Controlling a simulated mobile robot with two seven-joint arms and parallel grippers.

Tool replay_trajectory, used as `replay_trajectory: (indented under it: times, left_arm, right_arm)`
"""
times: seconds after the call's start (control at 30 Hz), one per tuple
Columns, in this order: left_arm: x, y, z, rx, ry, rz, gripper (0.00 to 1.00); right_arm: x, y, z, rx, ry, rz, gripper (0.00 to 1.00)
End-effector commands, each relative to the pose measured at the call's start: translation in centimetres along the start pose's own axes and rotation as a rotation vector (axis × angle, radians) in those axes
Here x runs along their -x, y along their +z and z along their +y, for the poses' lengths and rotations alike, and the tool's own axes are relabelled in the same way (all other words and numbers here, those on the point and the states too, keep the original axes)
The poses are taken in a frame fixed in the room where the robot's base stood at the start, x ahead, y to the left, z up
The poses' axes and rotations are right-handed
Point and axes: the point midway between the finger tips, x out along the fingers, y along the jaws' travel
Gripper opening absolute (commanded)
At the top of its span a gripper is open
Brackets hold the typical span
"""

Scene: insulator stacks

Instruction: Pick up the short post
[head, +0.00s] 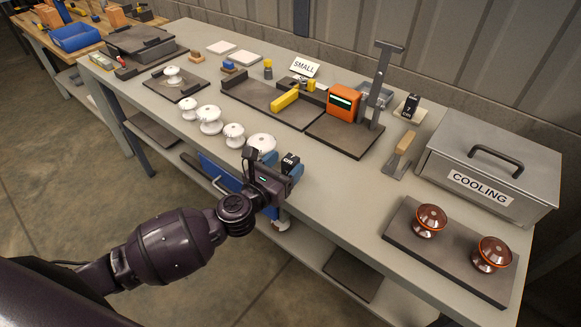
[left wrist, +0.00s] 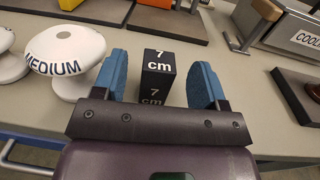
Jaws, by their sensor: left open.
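A black block-shaped post (head: 290,162) marked "7 cm" stands upright near the table's front edge. In the left wrist view the post (left wrist: 158,74) is between my blue fingers, with a gap on each side. My left gripper (head: 282,167) is open and reaches in over the front edge from the left. Its fingers hide part of the post in the head view. Another black block (head: 409,106), marked with a 7, stands on a pale pad at the back. My right gripper is not in view.
A white insulator (left wrist: 66,62) marked "MEDIUM" is close on the left, one of several (head: 210,120) in a row. An orange device (head: 343,102) stands behind. The COOLING box (head: 490,175) and a dark tray (head: 448,251) with two brown insulators are at right.

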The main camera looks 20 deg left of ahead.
Motion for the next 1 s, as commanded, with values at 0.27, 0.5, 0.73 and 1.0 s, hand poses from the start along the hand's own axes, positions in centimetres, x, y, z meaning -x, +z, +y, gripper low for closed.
replay_trajectory:
  times: [0.27,0.5,0.73,1.0]
  left_arm:
    - [-3.4,-0.1,0.0,0.000,-0.001,-0.001,0.66]
    - [-4.5,-0.1,0.0,0.000,0.000,0.000,0.66]
    - [-4.5,0.0,0.0,0.000,0.000,0.000,0.58]
    - [-4.5,0.0,0.0,0.000,0.000,0.000,0.17]
  right_arm:
    - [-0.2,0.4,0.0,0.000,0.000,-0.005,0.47]
    - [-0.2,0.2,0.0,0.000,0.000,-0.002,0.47]
    - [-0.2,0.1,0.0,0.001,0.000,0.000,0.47]
    - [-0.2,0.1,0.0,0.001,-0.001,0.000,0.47]
